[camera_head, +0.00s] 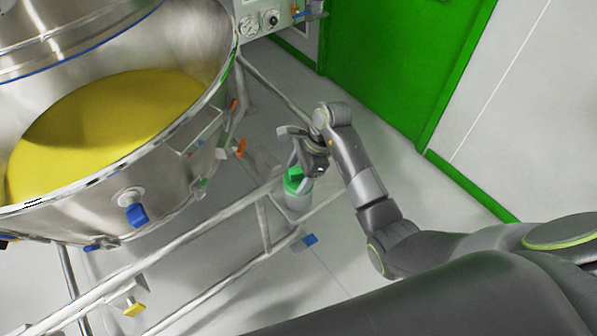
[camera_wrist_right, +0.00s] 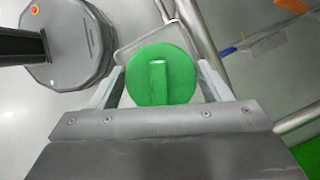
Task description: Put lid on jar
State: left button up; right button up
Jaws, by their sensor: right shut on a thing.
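The round green lid (camera_head: 293,181) has a raised bar across its top. It fills the middle of the right wrist view (camera_wrist_right: 178,78). My right gripper (camera_head: 303,160) has its fingers on both sides of the lid and is shut on it. The pale, translucent jar (camera_head: 299,199) shows directly below the lid in the head view. The lid looks level and lined up over the jar, but I cannot tell whether it is seated on the rim. In the right wrist view the lid hides the jar. My left gripper is not in view.
The jar is on a small pale shelf (camera_wrist_right: 138,38) beside metal rails (camera_head: 180,238). A large steel vessel with yellow powder (camera_head: 105,115) stands to the left, with coloured valve handles (camera_head: 136,214). A green door (camera_head: 400,60) is behind. Open floor lies below the arm.

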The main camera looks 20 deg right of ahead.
jog(key=shift+f, duration=0.15)
jog(key=o, duration=1)
jog(key=shift+o, duration=0.2)
jog(key=v, duration=0.8)
jog(key=p+v, duration=0.7)
jog(key=v, duration=0.2)
jog(key=shift+r, duration=0.2)
jog(key=shift+d, duration=0.1)
